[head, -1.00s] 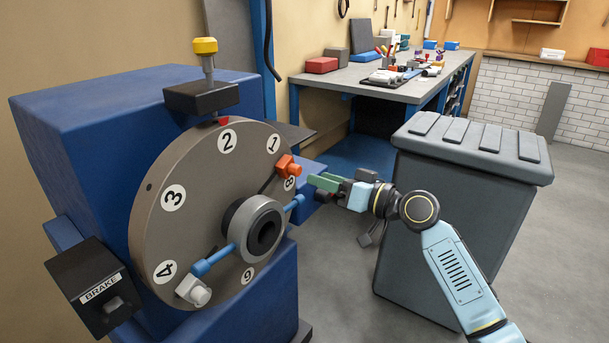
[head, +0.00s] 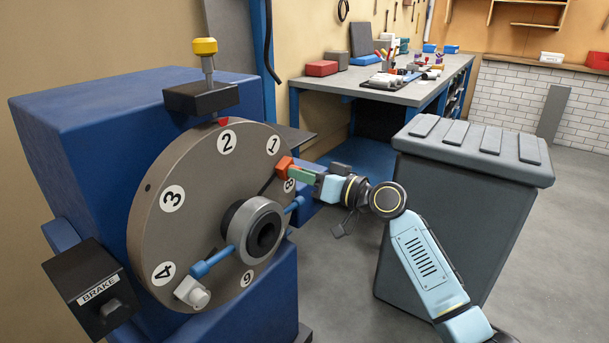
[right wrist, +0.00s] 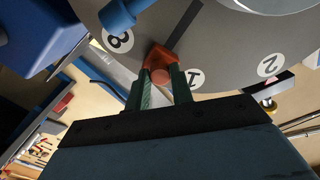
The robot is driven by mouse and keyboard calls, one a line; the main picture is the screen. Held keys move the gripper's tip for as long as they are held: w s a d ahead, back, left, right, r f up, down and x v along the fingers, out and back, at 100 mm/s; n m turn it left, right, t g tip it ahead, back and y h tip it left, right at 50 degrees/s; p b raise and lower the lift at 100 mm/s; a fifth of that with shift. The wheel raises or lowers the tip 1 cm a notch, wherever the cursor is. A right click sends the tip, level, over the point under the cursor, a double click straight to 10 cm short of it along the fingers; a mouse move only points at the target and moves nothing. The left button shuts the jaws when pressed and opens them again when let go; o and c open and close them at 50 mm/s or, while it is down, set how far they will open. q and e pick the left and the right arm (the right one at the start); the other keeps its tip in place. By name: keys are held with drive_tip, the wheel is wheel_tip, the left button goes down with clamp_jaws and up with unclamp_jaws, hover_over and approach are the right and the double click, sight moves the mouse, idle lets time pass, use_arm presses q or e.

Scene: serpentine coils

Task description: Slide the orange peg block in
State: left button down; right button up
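The orange peg block (head: 283,166) sits on the right side of the face of a large grey numbered disc (head: 200,190), between the labels 1 and 8. My right gripper (head: 295,173) has its green fingertips at the block. In the right wrist view the block (right wrist: 165,58) has its round end between the two fingers of my right gripper (right wrist: 161,78). The fingers are apart, one on each side of that end; whether they press on it I cannot tell. A dark slot line runs on the disc beside the block. My left gripper is not in view.
A blue housing (head: 90,120) carries the disc, with a yellow-topped plunger (head: 205,50) above and a black BRAKE box (head: 92,285) at left. A hub with blue handles (head: 215,262) projects from the disc.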

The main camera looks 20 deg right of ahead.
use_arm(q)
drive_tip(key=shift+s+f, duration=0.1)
use_arm(e)
clamp_jaws()
